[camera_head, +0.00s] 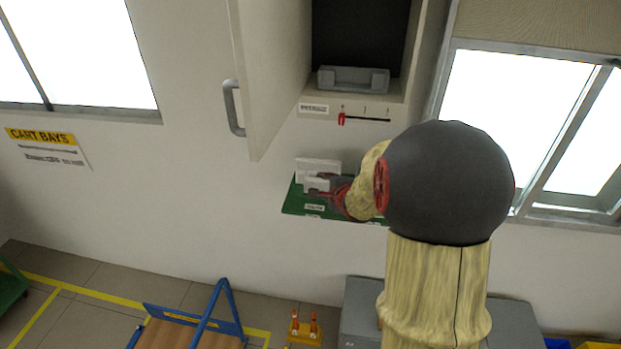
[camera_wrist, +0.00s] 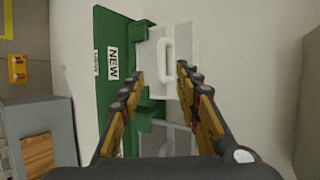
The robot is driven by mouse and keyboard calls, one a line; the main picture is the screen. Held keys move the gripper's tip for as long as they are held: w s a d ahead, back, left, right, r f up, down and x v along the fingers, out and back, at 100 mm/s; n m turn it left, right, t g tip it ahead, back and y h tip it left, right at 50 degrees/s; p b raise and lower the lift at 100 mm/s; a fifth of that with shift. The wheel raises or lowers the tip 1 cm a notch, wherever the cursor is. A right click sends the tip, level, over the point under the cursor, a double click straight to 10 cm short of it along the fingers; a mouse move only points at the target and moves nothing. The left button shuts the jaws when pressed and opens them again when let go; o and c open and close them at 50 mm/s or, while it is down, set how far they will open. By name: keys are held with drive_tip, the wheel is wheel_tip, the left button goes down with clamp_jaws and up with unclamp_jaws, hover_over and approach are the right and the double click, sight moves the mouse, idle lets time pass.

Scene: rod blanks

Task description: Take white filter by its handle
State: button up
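A white filter (camera_wrist: 183,60) with a white loop handle (camera_wrist: 166,40) stands in a green rack (camera_wrist: 105,30) labelled NEW in the wrist view. In the head view the white filter (camera_head: 318,165) shows on the green wall shelf (camera_head: 295,207), partly hidden by my arm. My gripper (camera_wrist: 159,70) is open in the wrist view. Its two fingers are spread on either side, with the handle ahead of the gap between their tips and nothing gripped. A greyer panel (camera_wrist: 180,140) shows between the fingers, behind a green divider.
Above the shelf, a wall cabinet stands with its door (camera_head: 270,70) open, holding a grey handled piece (camera_head: 352,80). A red tab (camera_head: 341,118) sits on a dark bar below it. A grey cabinet (camera_head: 362,300) and a blue-framed cart (camera_head: 205,320) stand below.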

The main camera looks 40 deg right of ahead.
sight(317, 180)
drive_tip(key=x, duration=0.8)
drive_tip(key=shift+r+b, duration=0.15)
drive_tip(key=shift+b, duration=0.15)
drive_tip(key=shift+c, duration=1.2)
clamp_jaws()
